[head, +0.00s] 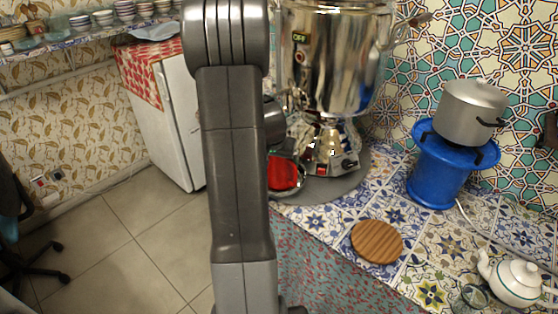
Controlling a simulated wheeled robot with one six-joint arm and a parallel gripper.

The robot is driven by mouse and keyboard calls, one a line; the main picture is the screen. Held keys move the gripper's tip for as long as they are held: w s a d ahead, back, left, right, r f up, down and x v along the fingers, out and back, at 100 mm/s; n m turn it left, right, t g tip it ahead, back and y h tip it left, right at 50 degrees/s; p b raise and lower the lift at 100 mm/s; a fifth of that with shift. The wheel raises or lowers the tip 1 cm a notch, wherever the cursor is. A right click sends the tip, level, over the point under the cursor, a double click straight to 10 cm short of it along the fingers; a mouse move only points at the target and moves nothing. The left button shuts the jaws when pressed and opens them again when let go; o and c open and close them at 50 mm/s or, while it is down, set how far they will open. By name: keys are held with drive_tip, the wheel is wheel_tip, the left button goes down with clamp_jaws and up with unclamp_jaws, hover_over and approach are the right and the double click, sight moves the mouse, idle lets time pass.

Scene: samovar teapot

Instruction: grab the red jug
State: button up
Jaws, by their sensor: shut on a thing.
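The red jug (284,172) shows partly just right of my arm, in front of the samovar's base. Its left side is hidden behind my arm. My gripper (274,124) shows only as a dark part at the arm's right edge, next to the jug. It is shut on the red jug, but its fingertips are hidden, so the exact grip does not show. I cannot tell whether the jug is resting on something or raised. The shiny samovar (335,55) stands on a round grey tray (320,190) behind the jug.
A wooden trivet (377,241) lies on the tiled counter. A blue stand (437,172) carries a metal pot (471,107). A white teapot (516,281) and a glass (474,296) stand at front right. A white fridge (180,110) stands left; floor before it is clear.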

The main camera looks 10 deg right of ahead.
drive_tip(key=s+a+r+b, duration=0.1)
drive_tip(key=s+a+r, duration=0.2)
drive_tip(key=s, duration=0.2)
drive_tip(key=s+a+r+b, duration=0.1)
drive_tip(key=s+a+r, duration=0.1)
drive_tip(key=s+r, duration=0.2)
drive_tip(key=shift+s+a, duration=0.4)
drive_tip(key=shift+s, duration=0.85)
